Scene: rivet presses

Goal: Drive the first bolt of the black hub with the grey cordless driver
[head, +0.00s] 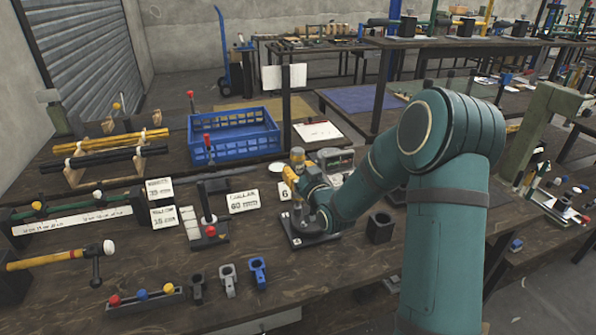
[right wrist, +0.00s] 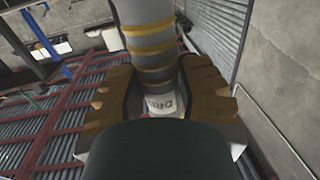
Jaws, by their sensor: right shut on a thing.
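My right gripper (head: 297,182) is low over the middle of the bench in the head view. It is shut on the grey cordless driver (right wrist: 152,40), a grey cylinder with yellow bands between the two brown-yellow fingers in the right wrist view. In the head view the driver's grey top (head: 297,155) shows above the fingers. Below the gripper is a dark square plate (head: 312,241); my arm and gripper hide part of it. I cannot tell whether the black hub or its bolt is there, nor whether the driver touches anything. My left gripper is not in view.
A black block with a hole (head: 380,229) stands right of the plate. A blue crate (head: 235,146) is behind. A black-based fixture with a red knob (head: 209,232) stands left. The front right bench is mostly bare.

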